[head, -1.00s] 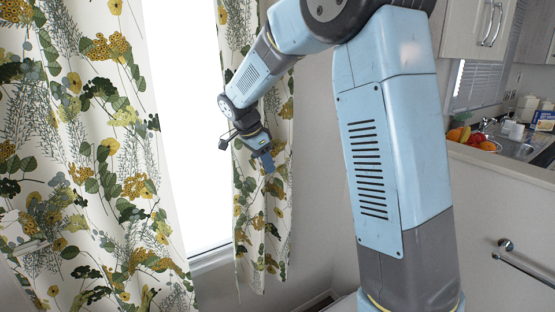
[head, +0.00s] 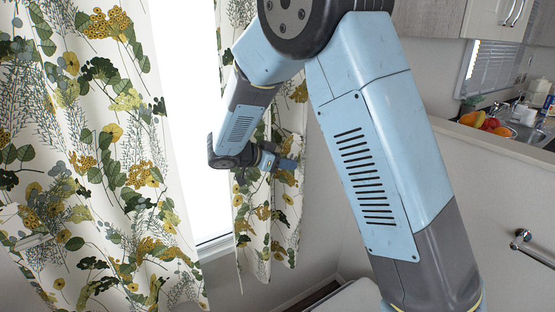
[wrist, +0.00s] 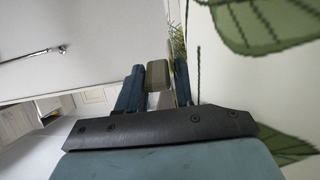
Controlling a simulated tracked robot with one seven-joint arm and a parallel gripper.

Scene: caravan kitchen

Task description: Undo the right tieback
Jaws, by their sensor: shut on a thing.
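The right curtain (head: 258,225), white with a leaf and flower print, hangs at the right side of the window. My gripper (head: 288,164) is at its right edge, about mid-height, pointing right. In the wrist view, the two blue fingers (wrist: 157,88) are shut on a small olive-green piece (wrist: 158,76), which looks like part of the right tieback. The rest of the tieback is not clearly visible; my arm hides part of the curtain there. Printed curtain cloth (wrist: 245,75) fills the right of the wrist view, close to the fingers.
The wide left curtain (head: 95,160) hangs left of the bright window (head: 185,100). Bare wall lies between curtain and cabinet.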

